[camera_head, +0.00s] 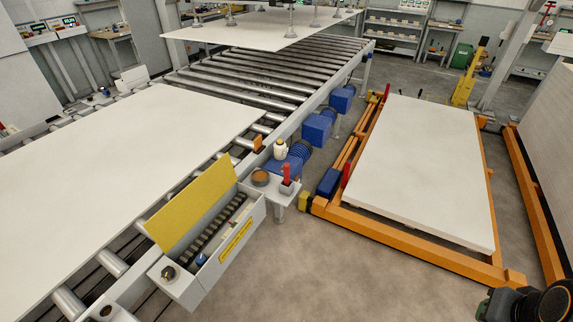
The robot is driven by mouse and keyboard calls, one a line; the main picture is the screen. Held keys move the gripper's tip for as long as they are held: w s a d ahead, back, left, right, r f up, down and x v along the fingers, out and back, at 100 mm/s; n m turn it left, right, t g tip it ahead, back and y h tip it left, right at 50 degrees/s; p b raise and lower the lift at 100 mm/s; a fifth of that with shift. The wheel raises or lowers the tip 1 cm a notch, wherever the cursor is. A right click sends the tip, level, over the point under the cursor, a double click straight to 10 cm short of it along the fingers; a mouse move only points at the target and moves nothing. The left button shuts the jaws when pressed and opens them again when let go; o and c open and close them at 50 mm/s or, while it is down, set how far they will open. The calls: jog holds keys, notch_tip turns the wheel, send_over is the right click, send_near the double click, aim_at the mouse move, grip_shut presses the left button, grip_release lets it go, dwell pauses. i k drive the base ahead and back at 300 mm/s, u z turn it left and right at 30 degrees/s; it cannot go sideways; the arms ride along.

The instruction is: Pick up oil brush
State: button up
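A small grey side shelf (301,190) juts from the roller conveyor's side, near the picture's middle. On it a red upright handle (287,173) stands in a small grey holder (286,188); it may be the oil brush, but its lower end is hidden in the holder. A round brown tin (261,177) sits just left of it. A white bottle (280,149) stands behind. Part of my arm shows dark in the bottom right corner, well apart from the shelf. My gripper's fingers are not in view.
An open control box (214,268) with a raised yellow lid (192,203) hangs left of the shelf. A large white panel (120,165) lies on the rollers. An orange lift frame (400,244) carries another panel (425,165) at right. The floor (330,270) in front is clear.

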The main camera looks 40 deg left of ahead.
aim_at(286, 166)
jog(key=u, duration=0.65)
jog(key=i, duration=1)
jog(key=u, duration=1.55)
jog(key=i, duration=0.45)
jog(key=u, duration=0.3)
